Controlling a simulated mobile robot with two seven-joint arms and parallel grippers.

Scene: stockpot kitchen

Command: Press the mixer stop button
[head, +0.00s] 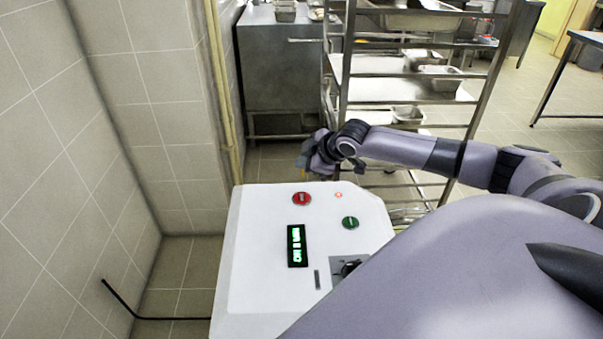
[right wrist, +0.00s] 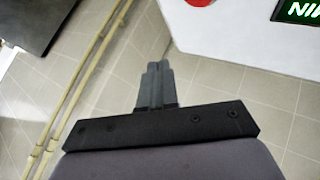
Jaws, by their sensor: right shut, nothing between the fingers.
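The mixer control box is a white panel (head: 255,235) below the middle of the head view. A round red button (head: 302,199), which looks like the stop button, sits near its far edge. A round green button (head: 350,223) is nearer and to the right. In the right wrist view the red button (right wrist: 200,2) is cut off by the top edge. My right gripper (head: 304,162) is beyond the panel's far edge, apart from the red button. In the right wrist view its fingers (right wrist: 154,70) are together and empty, over the floor. My left gripper is not in view.
The panel also carries a lit display (head: 297,246), a small red light (head: 338,195) and a dark knob (head: 350,268). A metal rack (head: 400,90) with trays stands behind my right arm. A tiled wall and pipes (head: 222,90) are at left.

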